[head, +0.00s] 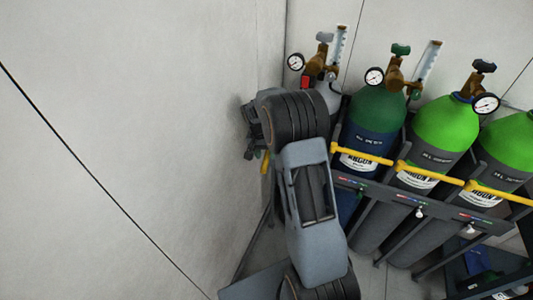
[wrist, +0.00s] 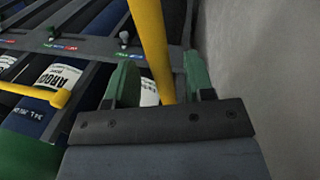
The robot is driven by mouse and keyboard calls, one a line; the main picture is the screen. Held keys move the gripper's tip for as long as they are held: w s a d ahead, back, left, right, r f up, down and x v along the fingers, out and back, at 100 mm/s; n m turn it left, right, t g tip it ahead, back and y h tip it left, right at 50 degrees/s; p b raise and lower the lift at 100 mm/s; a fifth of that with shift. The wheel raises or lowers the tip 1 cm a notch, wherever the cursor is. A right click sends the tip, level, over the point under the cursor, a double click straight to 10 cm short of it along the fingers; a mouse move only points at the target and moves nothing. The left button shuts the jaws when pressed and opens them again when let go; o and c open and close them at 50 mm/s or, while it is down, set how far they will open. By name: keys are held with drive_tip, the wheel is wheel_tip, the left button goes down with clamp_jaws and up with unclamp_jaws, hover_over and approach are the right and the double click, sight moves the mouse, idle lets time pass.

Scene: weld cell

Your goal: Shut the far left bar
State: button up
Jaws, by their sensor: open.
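The far left bar (wrist: 150,45) is yellow. In the wrist view it runs from the top edge down between the two green fingertips of my gripper (wrist: 160,78). The fingers are apart, one on each side of the bar, and I cannot tell whether either touches it. In the head view only a short yellow piece of the bar (head: 265,162) shows left of my arm, angled down beside the wall; my arm hides the rest. My gripper shows there as dark parts (head: 252,135) partly behind my wrist.
Other yellow bars (head: 430,173) cross the fronts of the green-topped cylinders (head: 440,125) in the dark rack (head: 385,195). A grey-topped cylinder (head: 328,98) stands at the left end, mostly behind my arm. The pale wall (head: 130,120) is close on the left.

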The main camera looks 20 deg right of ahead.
drive_tip(key=shift+s+d+f, duration=0.1)
drive_tip(key=shift+f, duration=0.3)
clamp_jaws()
idle(0.4)
